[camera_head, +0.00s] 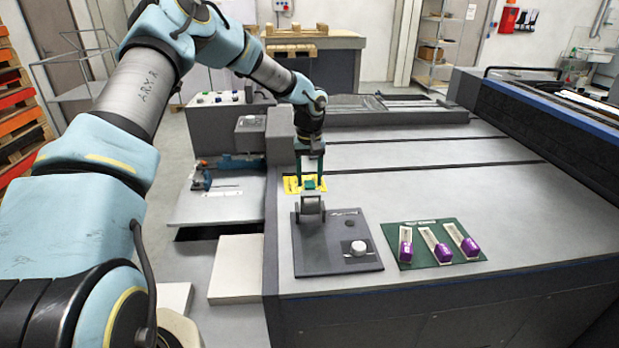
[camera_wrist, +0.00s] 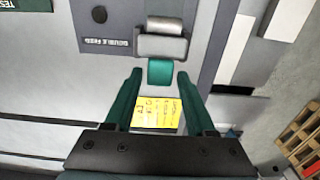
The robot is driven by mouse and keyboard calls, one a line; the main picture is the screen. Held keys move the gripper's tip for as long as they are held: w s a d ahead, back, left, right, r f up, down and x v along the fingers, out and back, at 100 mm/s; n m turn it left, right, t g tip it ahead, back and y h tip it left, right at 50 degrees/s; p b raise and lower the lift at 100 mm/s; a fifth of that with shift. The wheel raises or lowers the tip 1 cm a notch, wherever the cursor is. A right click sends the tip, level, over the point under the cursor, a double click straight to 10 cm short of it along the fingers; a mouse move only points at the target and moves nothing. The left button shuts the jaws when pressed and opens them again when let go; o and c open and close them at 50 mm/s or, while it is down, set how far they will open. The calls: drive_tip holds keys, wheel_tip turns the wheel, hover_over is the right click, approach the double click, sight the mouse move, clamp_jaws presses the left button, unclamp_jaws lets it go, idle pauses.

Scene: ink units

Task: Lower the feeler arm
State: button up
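The feeler arm is a grey metal piece (camera_head: 311,206) with a teal tip (camera_head: 310,184), at the back left of a dark panel (camera_head: 318,262). In the wrist view its grey body (camera_wrist: 162,46) and teal tip (camera_wrist: 160,71) show, with the panel lettered "DOUBLE FEED". My gripper (camera_head: 311,172) reaches down just behind it. Its two green fingers (camera_wrist: 159,78) are apart, one on each side of the teal tip. A gap shows between the tip and each finger. I cannot tell the arm's exact tilt or height.
A yellow note (camera_wrist: 157,115) lies below, between my fingers. The panel bears a white knob (camera_head: 357,248) and a dark button (camera_head: 350,223). A green board (camera_head: 408,237) with purple-handled pieces lies to the right. The grey top (camera_head: 450,180) beyond is mostly clear.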

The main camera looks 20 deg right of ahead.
clamp_jaws()
idle(1.1)
